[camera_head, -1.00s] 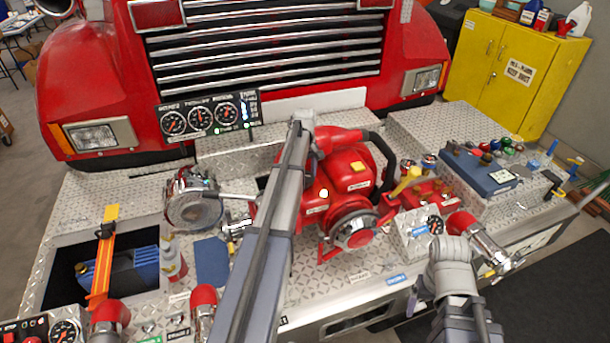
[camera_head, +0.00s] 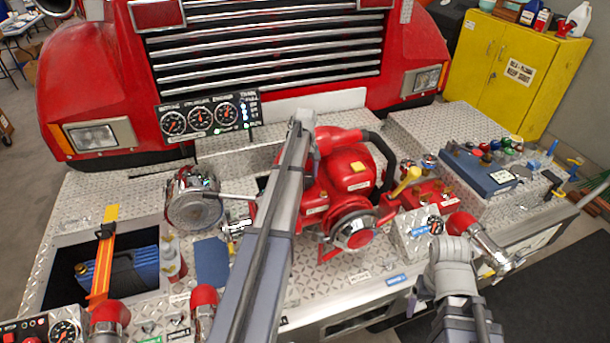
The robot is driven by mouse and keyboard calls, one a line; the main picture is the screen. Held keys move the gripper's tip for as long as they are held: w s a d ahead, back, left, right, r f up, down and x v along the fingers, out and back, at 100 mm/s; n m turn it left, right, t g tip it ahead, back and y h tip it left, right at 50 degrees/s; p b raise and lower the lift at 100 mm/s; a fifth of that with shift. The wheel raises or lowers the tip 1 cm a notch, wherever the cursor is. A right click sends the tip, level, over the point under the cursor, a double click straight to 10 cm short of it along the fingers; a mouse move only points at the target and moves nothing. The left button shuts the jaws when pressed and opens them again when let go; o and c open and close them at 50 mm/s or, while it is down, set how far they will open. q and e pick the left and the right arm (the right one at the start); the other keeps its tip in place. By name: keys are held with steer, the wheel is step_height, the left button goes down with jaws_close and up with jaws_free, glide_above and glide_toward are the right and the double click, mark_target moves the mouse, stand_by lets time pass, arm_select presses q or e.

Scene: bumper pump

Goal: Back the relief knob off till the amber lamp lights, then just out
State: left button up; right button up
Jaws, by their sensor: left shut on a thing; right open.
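My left arm (camera_head: 262,245) rises across the middle, in front of the red pump (camera_head: 345,180). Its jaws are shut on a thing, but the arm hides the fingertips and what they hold. I cannot make out the relief knob for certain. My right gripper (camera_head: 452,262) is open and empty at the lower right, in front of a metal box (camera_head: 414,240) with a dial and a blue label. The lamp and gauge panel (camera_head: 208,116) stands below the grille. A green lamp and several blue-white lamps glow there; I see no clear amber light.
A round metal fitting (camera_head: 194,200) stands left of the pump. A blue case (camera_head: 120,272) under an orange strap sits in the left recess. Red-capped fittings (camera_head: 204,297) are at the front. A blue-grey box (camera_head: 484,172) with coloured knobs is at right.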

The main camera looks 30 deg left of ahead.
mark_target(305, 176)
arm_select(q)
steer(key=o, duration=1.2)
steer(key=shift+c, duration=0.2)
steer(key=shift+r, duration=0.1)
step_height(305, 176, up, 8)
steer(key=p, duration=0.8)
steer(key=shift+f, duration=0.3)
step_height(305, 176, down, 8)
steer(key=b, duration=0.8)
steer(key=shift+r, duration=0.2)
